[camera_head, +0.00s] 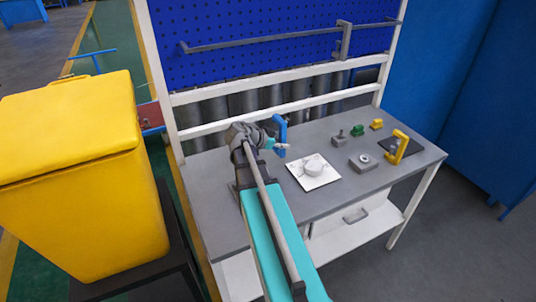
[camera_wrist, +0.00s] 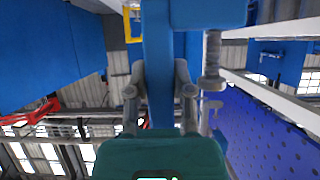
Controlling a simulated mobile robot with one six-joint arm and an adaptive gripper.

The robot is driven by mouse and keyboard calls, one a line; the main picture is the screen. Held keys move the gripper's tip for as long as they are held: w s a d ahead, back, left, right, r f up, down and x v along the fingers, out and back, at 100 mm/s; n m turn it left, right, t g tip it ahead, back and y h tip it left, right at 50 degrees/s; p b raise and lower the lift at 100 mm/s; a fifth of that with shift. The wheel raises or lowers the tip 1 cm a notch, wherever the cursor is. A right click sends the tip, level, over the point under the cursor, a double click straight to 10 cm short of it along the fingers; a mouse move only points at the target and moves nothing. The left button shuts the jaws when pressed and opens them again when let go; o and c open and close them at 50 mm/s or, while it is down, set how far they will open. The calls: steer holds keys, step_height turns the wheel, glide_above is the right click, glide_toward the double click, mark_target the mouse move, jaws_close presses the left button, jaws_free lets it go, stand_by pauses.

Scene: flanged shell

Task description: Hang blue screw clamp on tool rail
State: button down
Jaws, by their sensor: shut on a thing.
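The blue screw clamp (camera_head: 281,130) is held upright above the workbench by my gripper (camera_head: 270,144). In the wrist view, my gripper's two fingers (camera_wrist: 159,95) close on the clamp's long blue bar (camera_wrist: 157,60) from both sides. Its grey screw (camera_wrist: 212,55) is to the right of the bar. The grey tool rail (camera_head: 260,40) runs across the blue pegboard, above and behind my gripper and apart from the clamp. A grey clamp (camera_head: 344,38) hangs toward the rail's right end. The stretch of rail left of it is bare.
On the grey workbench (camera_head: 215,205) are a white plate with a round part (camera_head: 316,169), several small blocks, and a yellow clamp (camera_head: 399,146) on a dark mat. A white crossbar (camera_head: 240,117) runs below the pegboard (camera_head: 260,20). A yellow bin (camera_head: 75,190) stands at left.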

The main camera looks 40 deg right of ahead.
steer(key=w+d+f+b, duration=0.4)
steer(key=w+f+b, duration=0.4)
steer(key=w, duration=0.3)
steer(key=shift+d+f, duration=0.25)
steer(key=shift+w, duration=0.15)
steer(key=shift+w+d+f+b, duration=0.15)
steer(key=shift+w+f+b, duration=0.15)
steer(key=shift+f+b, duration=1.7)
steer(key=shift+b, duration=0.1)
steer(key=shift+f, duration=0.2)
steer(key=shift+c, duration=2.4)
jaws_free()
steer(key=shift+r, duration=0.1)
